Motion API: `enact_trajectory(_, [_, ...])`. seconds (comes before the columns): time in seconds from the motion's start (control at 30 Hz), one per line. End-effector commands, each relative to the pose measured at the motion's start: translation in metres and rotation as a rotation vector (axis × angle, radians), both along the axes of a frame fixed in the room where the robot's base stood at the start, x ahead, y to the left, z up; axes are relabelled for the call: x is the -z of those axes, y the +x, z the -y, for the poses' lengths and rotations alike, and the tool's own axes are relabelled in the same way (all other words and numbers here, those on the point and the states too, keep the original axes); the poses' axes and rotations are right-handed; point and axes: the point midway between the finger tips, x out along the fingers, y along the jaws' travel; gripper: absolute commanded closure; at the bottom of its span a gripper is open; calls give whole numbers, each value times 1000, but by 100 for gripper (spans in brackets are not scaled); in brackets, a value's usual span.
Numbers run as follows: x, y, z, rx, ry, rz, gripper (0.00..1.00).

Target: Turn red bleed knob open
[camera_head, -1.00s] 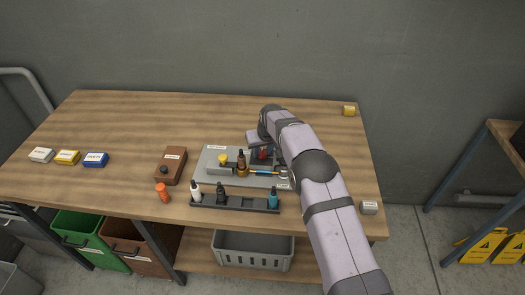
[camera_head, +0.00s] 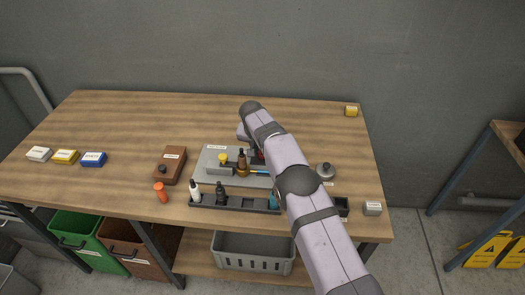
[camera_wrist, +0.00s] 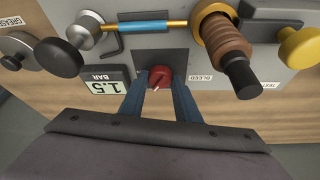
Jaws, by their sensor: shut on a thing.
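The red bleed knob (camera_wrist: 160,77) sits on a dark square plate beside a BLEED label in the wrist view. A small pale mark shows on its near side. My gripper (camera_wrist: 161,88) has its two blue fingers on either side of the knob and is shut on it. In the head view only a sliver of the red knob (camera_head: 261,155) shows beside my arm, and the fingertips are hidden. The knob belongs to a grey panel (camera_head: 205,170) on the wooden bench.
A display reading 1.5 BAR (camera_wrist: 106,80) is left of the knob. A brown ribbed handle (camera_wrist: 229,50), a blue-sleeved rod (camera_wrist: 150,27) and a yellow knob (camera_wrist: 299,47) stand close by. A bottle rack (camera_head: 235,203) lies along the panel's front.

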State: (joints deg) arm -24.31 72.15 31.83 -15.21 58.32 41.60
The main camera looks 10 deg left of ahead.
Motion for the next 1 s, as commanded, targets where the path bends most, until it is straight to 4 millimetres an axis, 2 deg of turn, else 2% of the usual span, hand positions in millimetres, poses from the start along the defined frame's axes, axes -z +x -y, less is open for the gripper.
enact_trajectory(0.3, [-1, 1, 0, 66, 0, 1, 93])
enact_trajectory(0.73, [-1, 1, 0, 71, 0, 1, 93])
enact_trajectory(0.77, [-1, 1, 0, 71, 0, 1, 63])
enact_trajectory(0.8, [-1, 1, 0, 71, 0, 1, 54])
enact_trajectory(1.0, [-1, 0, 0, 71, 0, 0, 52])
